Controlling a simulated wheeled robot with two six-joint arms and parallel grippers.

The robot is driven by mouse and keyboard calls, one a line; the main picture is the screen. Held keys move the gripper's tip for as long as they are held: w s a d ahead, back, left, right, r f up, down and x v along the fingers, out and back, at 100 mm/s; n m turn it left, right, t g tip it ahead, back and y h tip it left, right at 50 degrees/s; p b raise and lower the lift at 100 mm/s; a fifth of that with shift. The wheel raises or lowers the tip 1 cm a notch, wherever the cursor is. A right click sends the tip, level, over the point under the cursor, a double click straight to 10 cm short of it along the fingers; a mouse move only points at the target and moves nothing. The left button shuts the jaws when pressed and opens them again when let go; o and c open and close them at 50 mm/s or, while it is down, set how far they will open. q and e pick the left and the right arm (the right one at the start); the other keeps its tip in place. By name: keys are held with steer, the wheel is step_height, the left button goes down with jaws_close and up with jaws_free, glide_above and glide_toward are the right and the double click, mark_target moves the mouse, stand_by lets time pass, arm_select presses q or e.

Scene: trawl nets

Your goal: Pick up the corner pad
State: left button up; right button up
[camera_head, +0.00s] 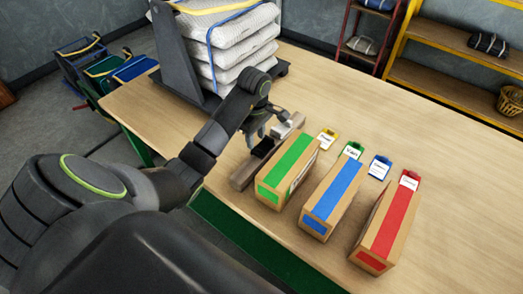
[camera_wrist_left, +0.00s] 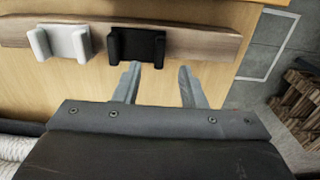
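Two corner pads sit on a long wooden strip (camera_head: 243,177) on the table. One is black (camera_head: 263,148) and one is white (camera_head: 281,129). In the left wrist view the black pad (camera_wrist_left: 137,45) is just ahead of the fingers, and the white pad (camera_wrist_left: 66,43) is to its left on the strip (camera_wrist_left: 205,45). My left gripper (camera_head: 264,130) is over the strip near the pads, partly covering them. In the wrist view its two fingers (camera_wrist_left: 160,74) are apart with nothing between them. The left finger points at the black pad's lower right edge. My right gripper is out of view.
Cardboard boxes with green (camera_head: 288,170), blue (camera_head: 333,195) and red (camera_head: 387,222) stripes stand right of the strip, with small labelled tags behind them. Stacked white bundles (camera_head: 235,40) stand at the back left. The table (camera_head: 400,130) is clear at the back right.

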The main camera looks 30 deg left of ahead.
mark_target(256, 148)
arm_select(q)
step_height(256, 148, down, 3)
steer(key=shift+a+b, duration=0.1)
steer(key=shift+b, duration=0.7)
steer(key=shift+f+p, duration=0.3)
steer(key=shift+p, duration=0.35)
steer(key=shift+w+f, duration=0.1)
steer(key=shift+f, duration=0.35)
jaws_close()
